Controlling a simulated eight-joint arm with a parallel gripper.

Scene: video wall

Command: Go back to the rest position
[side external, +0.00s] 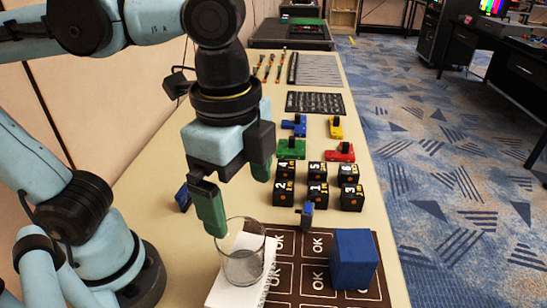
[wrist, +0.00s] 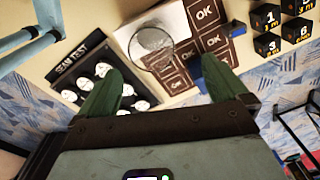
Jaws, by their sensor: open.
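My gripper (side external: 237,193) hangs over the table with its two green fingers spread apart and nothing between them. In the side view it is above and a little behind a clear glass (side external: 242,262). The glass stands upright on a white sheet or pad (side external: 222,290), beside a brown board marked OK (side external: 312,280). In the wrist view the gripper (wrist: 161,70) is open, and the glass (wrist: 152,42) appears beyond the fingertips. I cannot tell the exact gap between the fingers and the glass.
A blue cube (side external: 354,260) stands on the brown board. Behind it are several black number blocks (side external: 318,192) and coloured pieces (side external: 341,152). A black panel marked SEAM TEST (wrist: 82,52) shows in the wrist view. The table's right edge borders open carpet (side external: 440,170).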

